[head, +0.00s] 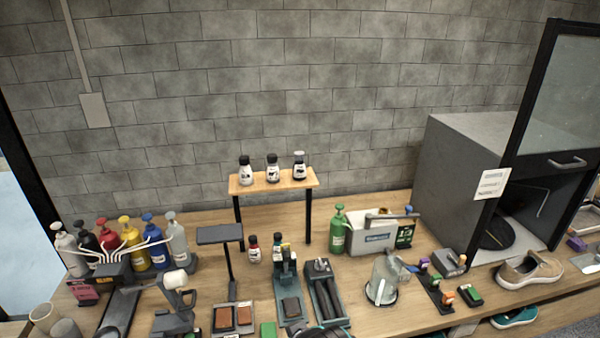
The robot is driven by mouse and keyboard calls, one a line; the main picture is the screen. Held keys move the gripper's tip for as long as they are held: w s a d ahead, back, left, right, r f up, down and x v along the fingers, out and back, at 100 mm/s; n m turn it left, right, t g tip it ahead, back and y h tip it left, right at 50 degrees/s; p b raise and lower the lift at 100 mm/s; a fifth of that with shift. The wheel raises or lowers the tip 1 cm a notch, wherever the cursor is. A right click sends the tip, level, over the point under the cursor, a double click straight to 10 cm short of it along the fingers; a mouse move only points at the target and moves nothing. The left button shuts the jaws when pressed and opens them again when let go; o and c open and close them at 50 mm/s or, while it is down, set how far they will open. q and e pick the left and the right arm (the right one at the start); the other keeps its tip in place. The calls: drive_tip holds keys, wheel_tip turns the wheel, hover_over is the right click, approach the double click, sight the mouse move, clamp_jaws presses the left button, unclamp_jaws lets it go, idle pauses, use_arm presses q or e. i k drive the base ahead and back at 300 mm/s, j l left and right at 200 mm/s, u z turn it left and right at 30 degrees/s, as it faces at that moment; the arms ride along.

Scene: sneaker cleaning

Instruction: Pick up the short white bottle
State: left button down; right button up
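I cannot tell which one the task means. A taller white-grey spray bottle (66,245) stands in the rack at the far left. Neither of my grippers shows in the head view.
Several coloured spray bottles fill the left rack. A black stand (221,235), small bottles (253,250) and brush holders lie in front of the shelf. A green bottle (338,232) and white box (371,234) stand right of it. A grey cabinet (462,165) and sneaker (529,270) are farther right.

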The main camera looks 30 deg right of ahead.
sight(246, 178)
drive_tip(key=z, duration=0.8)
drive_tip(key=i+j+z, duration=0.2)
drive_tip(key=z, duration=0.2)
drive_tip(key=i+j+z, duration=0.15)
drive_tip(key=j+z, duration=0.2)
drive_tip(key=i+j+z, duration=0.15)
drive_tip(key=z, duration=0.25)
drive_tip(key=j, duration=0.05)
